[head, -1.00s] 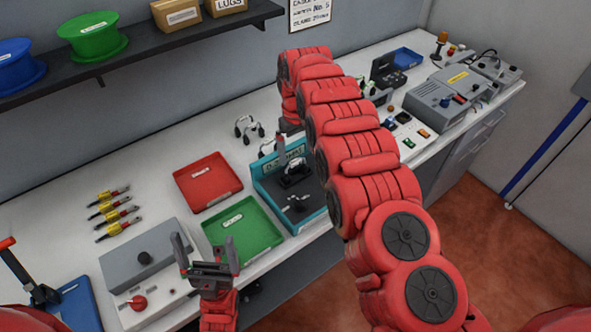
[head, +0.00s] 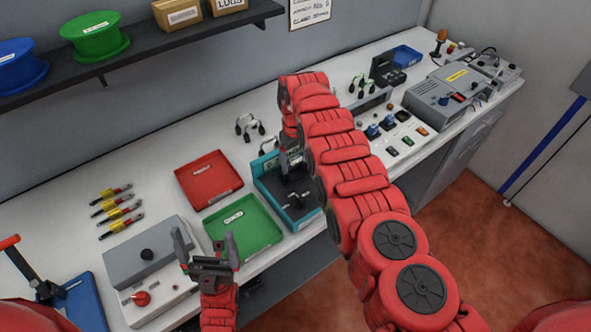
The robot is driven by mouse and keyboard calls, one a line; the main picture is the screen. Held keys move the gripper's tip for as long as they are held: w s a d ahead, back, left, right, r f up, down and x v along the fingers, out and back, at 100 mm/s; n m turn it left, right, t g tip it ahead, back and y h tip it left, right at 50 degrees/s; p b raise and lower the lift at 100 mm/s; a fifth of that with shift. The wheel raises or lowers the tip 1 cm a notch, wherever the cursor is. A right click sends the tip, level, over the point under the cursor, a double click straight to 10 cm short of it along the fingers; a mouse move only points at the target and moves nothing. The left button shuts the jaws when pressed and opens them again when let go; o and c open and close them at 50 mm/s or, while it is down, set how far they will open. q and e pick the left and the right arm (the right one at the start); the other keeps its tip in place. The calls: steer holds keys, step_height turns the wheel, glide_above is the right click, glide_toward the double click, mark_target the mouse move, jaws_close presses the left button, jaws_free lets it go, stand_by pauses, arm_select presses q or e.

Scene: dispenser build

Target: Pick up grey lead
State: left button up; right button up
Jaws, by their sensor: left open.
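A grey looped lead with dark ends (head: 250,126) lies on the bench behind the red tray, left of my right forearm. My left gripper (head: 207,250) is open and empty, above the bench's front edge by the green tray. My right arm reaches across the middle of the view. Its gripper (head: 290,166) points down over the teal-walled fixture (head: 268,200); its fingers are dark against the dark parts there, so I cannot tell their state or whether they hold anything. A second looped lead with green ends (head: 362,83) lies further back, right of that arm.
A red tray (head: 232,194) and a green tray (head: 268,238) sit left of the fixture. Several yellow-and-red tools (head: 118,211) lie beside a grey box (head: 150,252) with a red knob. Grey instruments (head: 440,98) stand at the right. A shelf with spools hangs above.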

steer(key=c, duration=0.5)
steer(key=shift+o, duration=0.2)
steer(key=shift+r, duration=0.15)
